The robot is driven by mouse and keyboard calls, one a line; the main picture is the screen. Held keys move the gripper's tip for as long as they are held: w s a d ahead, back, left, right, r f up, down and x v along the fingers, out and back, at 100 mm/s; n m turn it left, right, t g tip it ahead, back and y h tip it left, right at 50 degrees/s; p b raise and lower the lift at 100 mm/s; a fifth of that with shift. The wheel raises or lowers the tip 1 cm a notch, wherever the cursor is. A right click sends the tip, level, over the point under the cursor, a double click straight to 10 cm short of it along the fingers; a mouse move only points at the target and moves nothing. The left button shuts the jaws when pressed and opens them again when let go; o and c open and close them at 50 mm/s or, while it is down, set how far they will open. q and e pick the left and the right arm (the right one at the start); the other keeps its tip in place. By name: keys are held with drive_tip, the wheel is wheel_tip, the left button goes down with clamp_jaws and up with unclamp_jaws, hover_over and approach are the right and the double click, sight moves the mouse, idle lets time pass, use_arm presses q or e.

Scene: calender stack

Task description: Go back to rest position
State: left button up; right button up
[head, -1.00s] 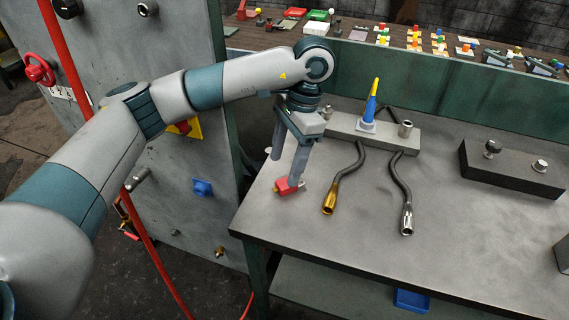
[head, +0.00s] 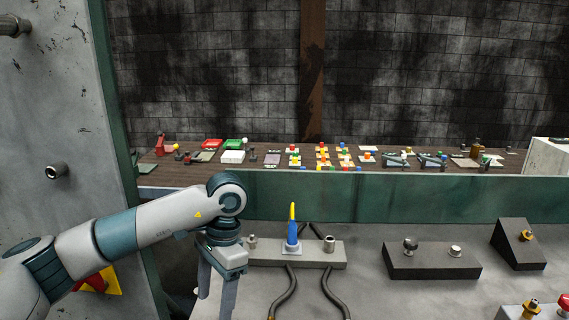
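My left arm comes in from the left, and its gripper (head: 215,292) points down at the left end of the grey workbench (head: 390,296). Its two fingers are apart, with a gap between them and nothing seen in it. The nearer finger runs off the bottom edge, so its tip is hidden. The gripper is just left of a grey bar (head: 270,253) that carries a blue and yellow pointed piece (head: 292,230). My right arm and gripper are not in view.
A metal panel (head: 60,110) stands close on the left. Two dark hoses (head: 284,290) run from the bar. Dark blocks with knobs (head: 430,266) sit to the right. A green ledge (head: 400,197) backs the bench, with a shelf of small coloured parts behind.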

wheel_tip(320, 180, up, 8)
drive_tip(key=p, duration=0.7)
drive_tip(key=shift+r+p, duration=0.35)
drive_tip(key=shift+p, duration=0.1)
